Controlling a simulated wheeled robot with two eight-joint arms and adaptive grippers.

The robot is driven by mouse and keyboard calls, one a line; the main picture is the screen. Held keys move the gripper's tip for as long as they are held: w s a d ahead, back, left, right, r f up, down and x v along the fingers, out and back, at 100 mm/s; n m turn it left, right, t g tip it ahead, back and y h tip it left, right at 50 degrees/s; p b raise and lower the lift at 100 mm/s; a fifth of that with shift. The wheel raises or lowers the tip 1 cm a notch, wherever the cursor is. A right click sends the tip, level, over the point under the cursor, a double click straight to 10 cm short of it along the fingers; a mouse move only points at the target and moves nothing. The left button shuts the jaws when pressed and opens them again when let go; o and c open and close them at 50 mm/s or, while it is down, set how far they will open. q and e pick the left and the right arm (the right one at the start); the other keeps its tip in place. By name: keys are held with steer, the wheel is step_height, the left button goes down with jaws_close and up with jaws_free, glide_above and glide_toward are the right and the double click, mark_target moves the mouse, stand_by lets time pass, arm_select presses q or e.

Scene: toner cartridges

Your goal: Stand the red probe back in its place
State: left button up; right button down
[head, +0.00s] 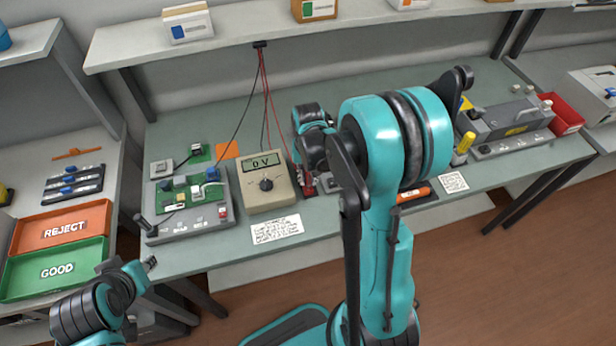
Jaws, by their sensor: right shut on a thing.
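My right arm reaches over the bench from the lower middle. Its gripper (305,182) points down just right of the yellow multimeter (267,185), which reads 0 V. A red lead runs from the shelf edge down to this gripper. The gripper is shut on the red probe, which is mostly hidden by the gripper and wrist. A red block (308,190) shows at the fingertips; I cannot tell whether it is part of the probe or its holder. My left gripper (147,264) is low at the left, off the bench's front edge, and its fingers are too small to read.
A grey test board (188,234) with a green circuit board stands left of the meter. An orange REJECT tray (60,250) and green GOOD tray (30,287) are on the left table. An orange-handled tool (413,194) and grey fixture (510,122) are right. Leads hang above the meter.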

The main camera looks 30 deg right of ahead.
steer(key=shift+f+b, duration=0.65)
steer(key=shift+f, duration=0.1)
stand_by(0.3)
steer(key=c, duration=1.3)
jaws_free()
steer(key=shift+c, duration=0.2)
step_height(320, 180, up, 12)
steer(key=shift+r, duration=0.1)
steer(key=s+a+r+n+t+b, duration=0.1)
steer(key=s+a+n+t, duration=0.4)
steer(key=s+a, duration=0.5)
steer(key=shift+s+a+r+n+t, duration=0.3)
steer(key=shift+s+t, duration=0.2)
steer(key=shift+t, duration=0.6)
